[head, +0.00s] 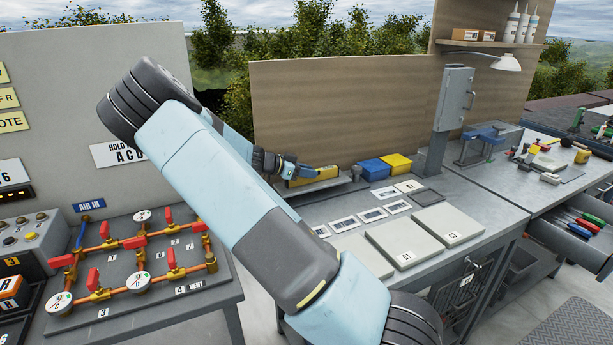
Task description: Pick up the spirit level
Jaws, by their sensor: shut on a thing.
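The spirit level (318,176) is a long yellow bar at the back of the grey bench, in front of the brown board. My gripper (291,171) is at its left part, shut on it. The level lies about lengthwise along a low grey ledge. I cannot tell whether it touches the ledge or is just above it. My light blue arm crosses the middle of the view and hides part of the bench and the area left of the level.
A blue box (374,169) and a yellow box (396,164) stand right of the level. Grey plates (449,224) and small framed cards (343,224) lie in front. A grey post (452,100) rises at right. A valve panel (130,265) stands at left.

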